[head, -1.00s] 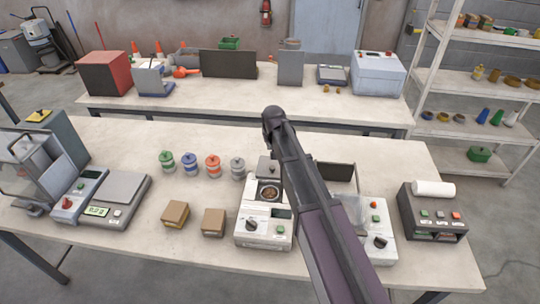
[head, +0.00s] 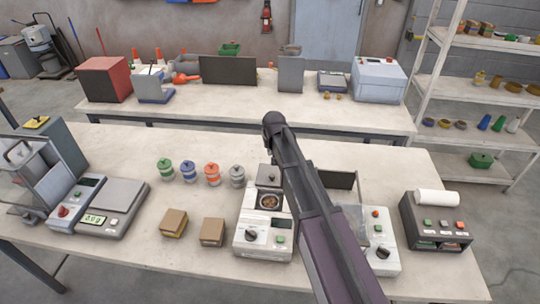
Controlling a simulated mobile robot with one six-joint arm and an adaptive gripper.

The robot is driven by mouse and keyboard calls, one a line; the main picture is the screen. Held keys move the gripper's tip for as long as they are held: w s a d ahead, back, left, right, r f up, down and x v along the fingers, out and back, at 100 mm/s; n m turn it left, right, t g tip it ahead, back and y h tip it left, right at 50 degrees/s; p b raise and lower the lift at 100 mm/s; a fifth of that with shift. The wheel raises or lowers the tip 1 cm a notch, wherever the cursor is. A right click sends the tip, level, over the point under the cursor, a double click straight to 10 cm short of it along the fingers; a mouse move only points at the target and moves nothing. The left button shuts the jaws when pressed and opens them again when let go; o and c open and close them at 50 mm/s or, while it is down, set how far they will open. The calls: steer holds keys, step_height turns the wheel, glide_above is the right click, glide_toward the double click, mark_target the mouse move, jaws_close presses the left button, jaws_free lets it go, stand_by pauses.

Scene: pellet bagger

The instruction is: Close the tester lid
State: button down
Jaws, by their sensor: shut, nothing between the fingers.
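The tester (head: 263,236) is a pale box with a dial and a green button on its front, standing on the near table. Its round well (head: 269,202) holds brown pellets and is uncovered. The grey tester lid (head: 268,174) stands raised behind the well, with a small knob on it. My arm crosses the picture from the lower right to just above the lid, passing close to the tester's right side. My gripper's fingers do not show, and I cannot tell whether anything touches the lid.
A second pale machine (head: 382,256) stands right of the tester, partly behind my arm. A printer (head: 436,222) is further right. Two small boxes (head: 212,231) and several jars (head: 237,176) stand left of the tester. A scale (head: 112,205) is at far left.

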mark_target(270, 167)
steer(key=shift+b+x, duration=4.4)
steer(key=shift+x, duration=0.45)
steer(key=shift+s+d+r+p, duration=0.1)
steer(key=shift+s+d, duration=0.05)
steer(key=shift+s, duration=0.55)
steer(key=shift+s+d+r+p, duration=0.1)
steer(key=shift+s+d, duration=0.05)
steer(key=shift+s, duration=0.55)
steer(key=shift+s+d+r+p, duration=0.1)
steer(key=shift+s+d, duration=0.05)
steer(key=shift+s, duration=0.55)
steer(key=s, duration=1.2)
steer(key=shift+s+a, duration=0.25)
steer(key=shift+s, duration=0.15)
steer(key=shift+f, duration=0.1)
steer(key=shift+w, duration=0.1)
